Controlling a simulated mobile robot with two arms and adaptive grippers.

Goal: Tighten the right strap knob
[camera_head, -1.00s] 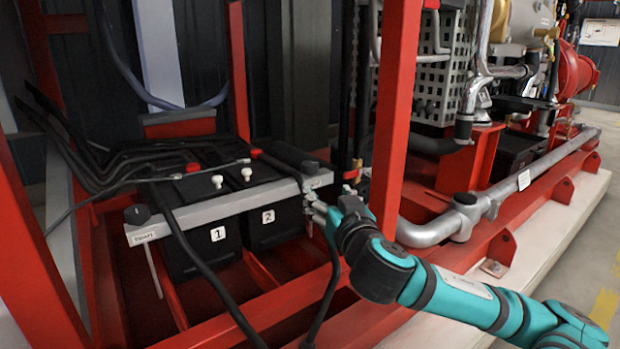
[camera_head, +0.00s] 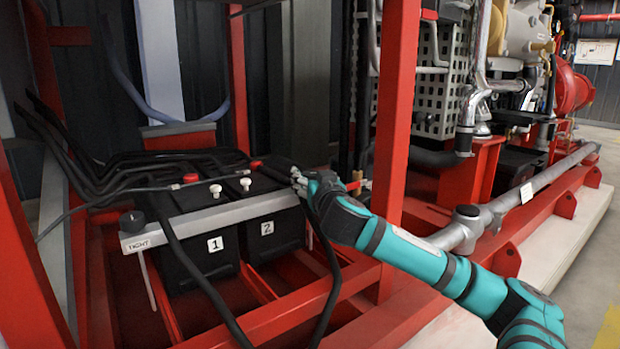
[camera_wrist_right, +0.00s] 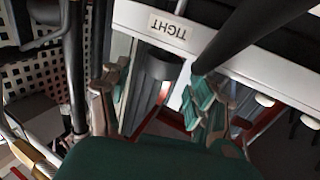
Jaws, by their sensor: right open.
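The pale grey strap bar (camera_head: 238,208) lies across two black batteries marked 1 and 2. Its left end has a black knob (camera_head: 132,221) above a "TIGHT" label (camera_head: 137,246). My right gripper (camera_head: 300,181) is at the bar's right end, largely covering the right knob there. In the right wrist view, the bar (camera_wrist_right: 230,55) carries an upside-down "TIGHT" label (camera_wrist_right: 171,28). A dark grey cylindrical piece, which looks like the right strap knob (camera_wrist_right: 155,68), shows between the parted fingers of my right gripper (camera_wrist_right: 158,92). Contact cannot be made out. My left gripper is out of view.
A black cable (camera_head: 325,290) hangs close below my right gripper; a black cable (camera_wrist_right: 255,35) also crosses the bar in the wrist view. A red upright post (camera_head: 398,120) stands just right of the gripper. White caps (camera_head: 215,190) rise from the battery tops.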

